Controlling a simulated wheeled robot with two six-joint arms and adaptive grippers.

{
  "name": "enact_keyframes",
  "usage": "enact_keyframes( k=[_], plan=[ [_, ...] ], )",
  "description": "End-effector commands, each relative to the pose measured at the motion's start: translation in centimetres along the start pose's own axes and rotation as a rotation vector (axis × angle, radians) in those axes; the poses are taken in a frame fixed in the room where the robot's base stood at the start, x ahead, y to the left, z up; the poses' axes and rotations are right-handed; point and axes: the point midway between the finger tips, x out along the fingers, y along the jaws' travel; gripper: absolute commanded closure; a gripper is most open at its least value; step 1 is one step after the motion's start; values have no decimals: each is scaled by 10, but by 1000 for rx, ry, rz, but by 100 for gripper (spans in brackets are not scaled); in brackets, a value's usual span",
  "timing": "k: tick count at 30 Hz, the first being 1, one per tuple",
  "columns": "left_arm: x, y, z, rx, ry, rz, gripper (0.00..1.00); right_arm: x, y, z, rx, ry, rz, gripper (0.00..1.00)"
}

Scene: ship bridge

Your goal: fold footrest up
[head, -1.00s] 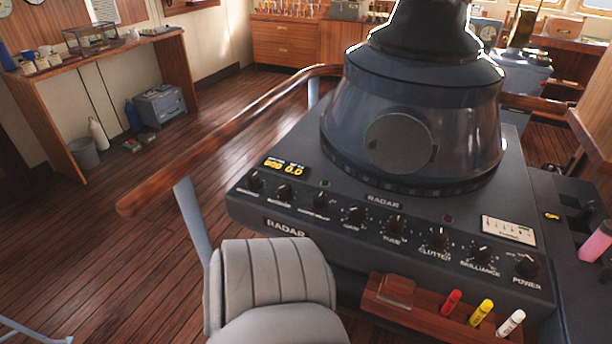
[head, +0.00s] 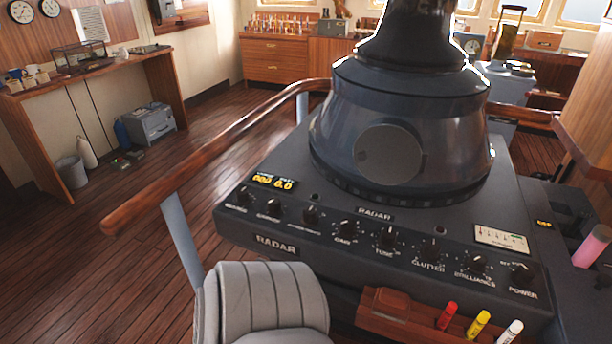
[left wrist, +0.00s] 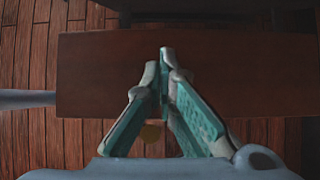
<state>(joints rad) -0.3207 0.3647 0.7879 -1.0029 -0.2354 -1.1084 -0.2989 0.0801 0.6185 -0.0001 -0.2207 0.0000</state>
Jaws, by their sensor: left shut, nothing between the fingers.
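A flat, dark brown board (left wrist: 95,75), which looks like the footrest, lies across the left wrist view with plank floor showing beyond its edges. My left gripper (left wrist: 165,55) is shut and empty, its teal-padded fingers meeting in front of the board. I cannot tell whether the fingertips touch it. A grey bar (left wrist: 25,98) meets the board's left end. In the head view neither gripper shows, and no footrest can be made out there. My right gripper is out of view.
The radar console (head: 375,235) fills the middle and right of the head view. A grey padded seat (head: 265,300) stands in front of it, and a wooden handrail (head: 215,150) runs along its left. Open plank floor (head: 110,240) lies to the left.

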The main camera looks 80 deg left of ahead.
Motion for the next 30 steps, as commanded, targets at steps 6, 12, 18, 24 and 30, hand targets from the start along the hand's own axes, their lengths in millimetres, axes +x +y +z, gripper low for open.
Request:
enact_keyframes(
  k=[6,12,18,24,30],
  plan=[
    [-54,0,-7,-1,1,-2,100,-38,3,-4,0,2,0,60],
    [-58,0,-12,-1,0,0,100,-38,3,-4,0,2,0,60],
    [-58,0,-12,-27,0,-1,100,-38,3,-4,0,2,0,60],
    [-66,17,-85,-1070,158,162,100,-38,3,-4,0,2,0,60],
    [-99,-38,-205,-2152,283,542,100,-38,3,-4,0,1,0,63]
  ],
)
